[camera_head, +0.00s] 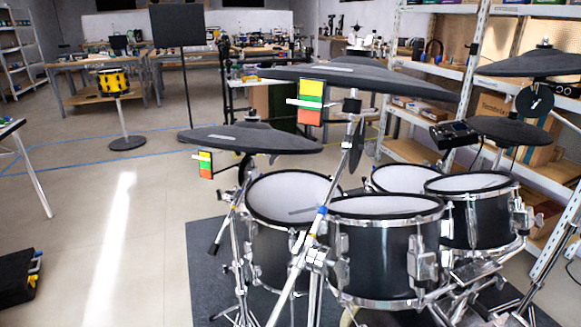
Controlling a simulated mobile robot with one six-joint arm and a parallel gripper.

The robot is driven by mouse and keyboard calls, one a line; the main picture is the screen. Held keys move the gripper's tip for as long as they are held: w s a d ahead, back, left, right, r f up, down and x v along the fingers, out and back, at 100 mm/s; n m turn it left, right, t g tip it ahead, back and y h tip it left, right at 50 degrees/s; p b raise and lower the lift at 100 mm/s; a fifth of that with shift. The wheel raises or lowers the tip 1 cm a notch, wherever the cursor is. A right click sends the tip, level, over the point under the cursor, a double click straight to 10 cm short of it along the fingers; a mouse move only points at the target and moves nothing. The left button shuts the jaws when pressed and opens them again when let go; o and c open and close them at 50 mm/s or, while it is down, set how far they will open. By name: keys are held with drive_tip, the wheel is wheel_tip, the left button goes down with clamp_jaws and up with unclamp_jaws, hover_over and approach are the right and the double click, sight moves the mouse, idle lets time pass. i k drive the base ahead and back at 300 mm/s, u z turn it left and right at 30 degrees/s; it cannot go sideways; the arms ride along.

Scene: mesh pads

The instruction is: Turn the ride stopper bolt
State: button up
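A drum kit with mesh pads fills the right half of the view. A large dark cymbal pad (365,76) stands at top centre on a stand, with metal hardware (352,105) just under it. Another dark cymbal pad (252,138) is lower and to the left. More cymbal pads sit at the upper right (528,64) and below it (508,131). Which one is the ride is not marked, and I cannot make out a stopper bolt. Green, yellow and red plates with a white pointer hang by the large pad (312,101) and the left pad (205,163). My gripper is not in view.
Several black drums, including a front one (385,250), stand among chrome stands on a dark mat (205,262). A black case (18,280) lies at the lower left. Shelves (450,72) line the right. The floor (105,210) left of the kit is mostly clear.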

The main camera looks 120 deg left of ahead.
sight(271, 159)
drive_tip(key=u, duration=1.15)
drive_tip(key=i, duration=0.25)
drive_tip(key=z, duration=0.4)
drive_tip(key=k, duration=0.25)
drive_tip(key=u, duration=2.8)
